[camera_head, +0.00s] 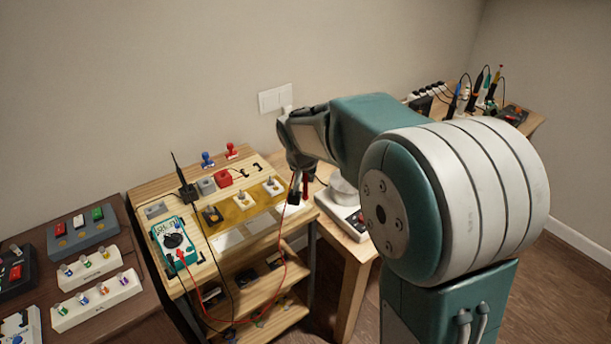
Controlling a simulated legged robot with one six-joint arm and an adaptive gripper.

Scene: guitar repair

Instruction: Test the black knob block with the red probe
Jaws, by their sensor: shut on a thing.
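The black knob block (212,217) sits on the yellow strip of the wooden bench top, left of two white knob blocks. My gripper (297,192) is at the right end of this bench, well to the right of the black block and apart from it. It is shut on the red probe (306,184), of which only a small red part shows beside the fingers. A red lead (284,262) hangs from there and loops back to the teal multimeter (175,243). The probe's tip cannot be made out.
Two white knob blocks (243,200) (271,190) stand on the strip. A black probe stands in a black holder (188,194), near grey and red blocks (223,178). White pads (229,239) lie in front. My arm hides part of the right side table.

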